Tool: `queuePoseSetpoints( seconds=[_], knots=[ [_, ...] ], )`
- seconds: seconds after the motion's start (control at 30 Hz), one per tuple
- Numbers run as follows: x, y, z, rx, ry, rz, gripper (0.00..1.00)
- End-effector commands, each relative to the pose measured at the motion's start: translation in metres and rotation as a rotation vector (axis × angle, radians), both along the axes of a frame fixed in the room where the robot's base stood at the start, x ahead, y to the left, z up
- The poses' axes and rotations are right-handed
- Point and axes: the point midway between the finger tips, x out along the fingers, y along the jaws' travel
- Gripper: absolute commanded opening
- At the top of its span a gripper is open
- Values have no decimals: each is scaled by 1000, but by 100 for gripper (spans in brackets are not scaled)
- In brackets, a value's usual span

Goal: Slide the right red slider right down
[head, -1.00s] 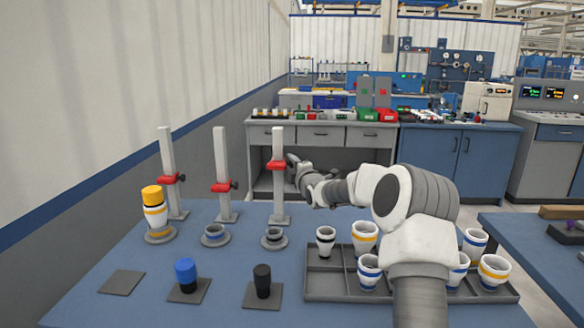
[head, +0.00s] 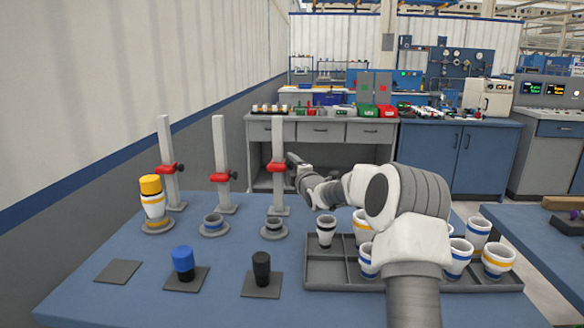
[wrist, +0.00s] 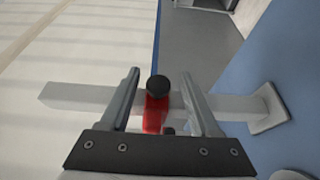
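The right red slider (head: 277,167) sits about midway up the right grey post (head: 278,135), clear of the post's base. In the wrist view the red slider (wrist: 155,115) and its black knob (wrist: 158,86) lie between my gripper's fingers. My gripper (wrist: 160,82) is open, with a finger on each side of the slider and gaps showing. In the head view my gripper (head: 292,160) is at the right side of the slider, and its fingertips are hard to make out.
Two other posts with red sliders (head: 222,176) (head: 168,168) stand to the left. A yellow-topped stack (head: 153,203), blue-topped (head: 184,258) and black (head: 262,268) pieces, and a tray (head: 330,278) of cups share the table. My arm passes over the tray.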

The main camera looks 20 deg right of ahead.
Motion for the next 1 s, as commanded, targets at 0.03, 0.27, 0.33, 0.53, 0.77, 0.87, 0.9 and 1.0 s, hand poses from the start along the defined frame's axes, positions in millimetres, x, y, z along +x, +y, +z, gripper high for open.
queuePoseSetpoints(
  seconds=[0.03,0.27,0.33,0.53,0.77,0.87,0.9,1.0],
  knots=[
    [0,0,1,0,-1,0,63],
    [-3,1,3,-1,-4,1,63],
    [-8,1,3,-1,-4,1,63],
    [-34,0,4,-1,-3,0,63],
    [-72,1,4,-1,-2,0,63],
    [-89,0,3,-2,-2,-1,63],
    [-96,0,3,-2,-1,-1,63],
    [-114,0,3,-2,-1,-1,63]
  ],
)
